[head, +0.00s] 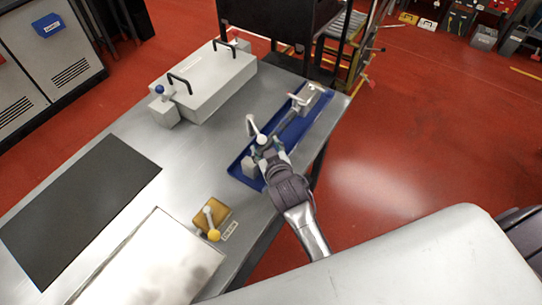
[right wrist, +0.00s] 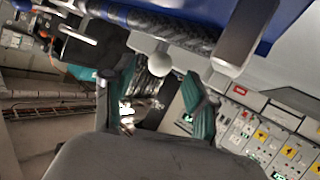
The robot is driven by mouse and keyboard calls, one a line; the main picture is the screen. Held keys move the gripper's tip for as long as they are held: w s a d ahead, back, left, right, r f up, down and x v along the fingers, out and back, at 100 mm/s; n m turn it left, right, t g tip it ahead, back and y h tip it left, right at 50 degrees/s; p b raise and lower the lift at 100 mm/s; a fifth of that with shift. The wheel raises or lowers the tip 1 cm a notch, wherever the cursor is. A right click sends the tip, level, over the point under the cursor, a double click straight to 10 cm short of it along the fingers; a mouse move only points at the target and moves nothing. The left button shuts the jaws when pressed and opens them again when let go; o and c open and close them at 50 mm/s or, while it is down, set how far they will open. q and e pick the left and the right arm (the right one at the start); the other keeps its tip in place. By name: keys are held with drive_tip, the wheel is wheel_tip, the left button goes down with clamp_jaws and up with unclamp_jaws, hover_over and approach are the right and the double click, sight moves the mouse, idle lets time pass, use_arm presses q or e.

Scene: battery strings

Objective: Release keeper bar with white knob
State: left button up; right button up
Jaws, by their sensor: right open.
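A white ball knob (right wrist: 158,62) shows between the teal fingertips of my right gripper (right wrist: 165,85) in the right wrist view. The fingers are apart, with a gap around the knob. In the head view my right gripper (head: 266,153) is over the near part of a blue tray (head: 236,168), by the white knob (head: 262,139). A pale lever stands up there. A dark bar or cable (right wrist: 170,25) runs past the knob along the tray. I cannot tell how the keeper bar is seated; my gripper hides part of it. My left gripper is not in view.
A white case with black handles (head: 205,83) stands at the back, with a blue knob (head: 159,89) beside it. A yellow block with a yellow knob (head: 214,235) sits near the front. A dark mat (head: 75,205) lies left. The table's right edge is close to the tray.

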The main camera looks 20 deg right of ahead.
drive_tip(key=v, duration=0.7)
